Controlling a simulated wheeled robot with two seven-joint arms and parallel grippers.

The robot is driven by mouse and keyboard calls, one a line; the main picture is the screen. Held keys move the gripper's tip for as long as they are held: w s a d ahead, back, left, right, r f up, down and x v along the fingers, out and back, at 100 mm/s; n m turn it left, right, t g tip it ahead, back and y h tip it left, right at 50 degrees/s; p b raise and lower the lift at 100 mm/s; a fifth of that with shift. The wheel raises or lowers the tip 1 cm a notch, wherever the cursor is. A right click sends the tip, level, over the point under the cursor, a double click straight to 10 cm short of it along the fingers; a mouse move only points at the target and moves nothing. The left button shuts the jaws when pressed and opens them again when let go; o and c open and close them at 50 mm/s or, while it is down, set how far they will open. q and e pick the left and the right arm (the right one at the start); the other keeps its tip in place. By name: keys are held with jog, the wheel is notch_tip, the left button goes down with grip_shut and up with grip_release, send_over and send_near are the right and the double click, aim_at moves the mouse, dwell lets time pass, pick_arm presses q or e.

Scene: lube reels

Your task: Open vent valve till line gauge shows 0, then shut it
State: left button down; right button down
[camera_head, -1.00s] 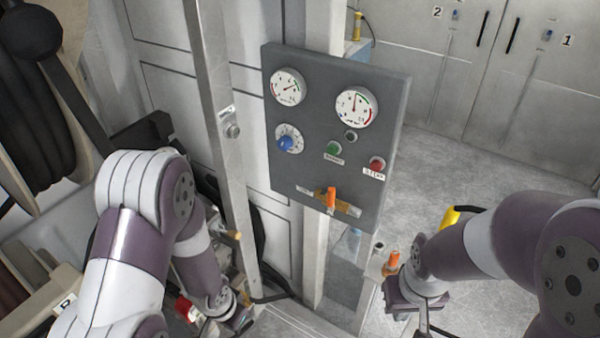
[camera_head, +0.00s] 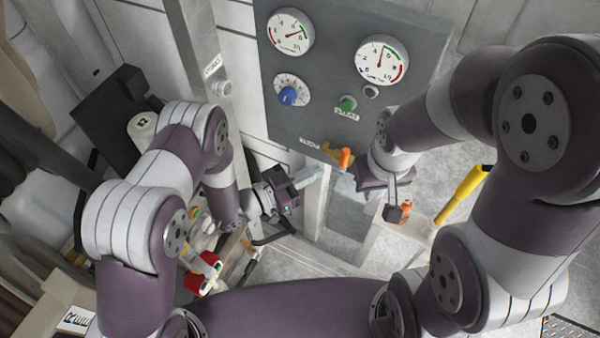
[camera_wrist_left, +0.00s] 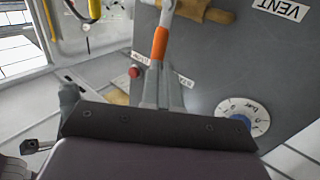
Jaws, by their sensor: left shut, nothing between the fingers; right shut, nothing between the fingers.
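The grey panel (camera_head: 330,108) carries two round gauges: a left one (camera_head: 290,32) with its needle toward the right and a right one (camera_head: 382,60) with its needle up. I cannot tell which is the line gauge. The valve's orange lever (camera_head: 345,158) sits on a brass body low on the panel. It also shows in the left wrist view (camera_wrist_left: 160,42), near the VENT label (camera_wrist_left: 280,8). My left gripper (camera_head: 310,175) is shut and empty, just left of the lever; contact is not clear. My right gripper (camera_head: 393,212) is shut and empty, right of the lever.
Another orange handle (camera_head: 405,210) and a yellow bar (camera_head: 460,195) are beside my right gripper.

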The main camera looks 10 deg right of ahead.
aim_at(341, 160)
pick_arm(q)
jog(key=x, duration=0.4)
jog(key=shift+s+d+r+p, duration=0.1)
jog(key=shift+d+p, duration=0.05)
jog(key=shift+p, duration=0.2)
jog(key=shift+d, duration=0.2)
jog(key=shift+w, duration=0.25)
jog(key=shift+s, duration=0.15)
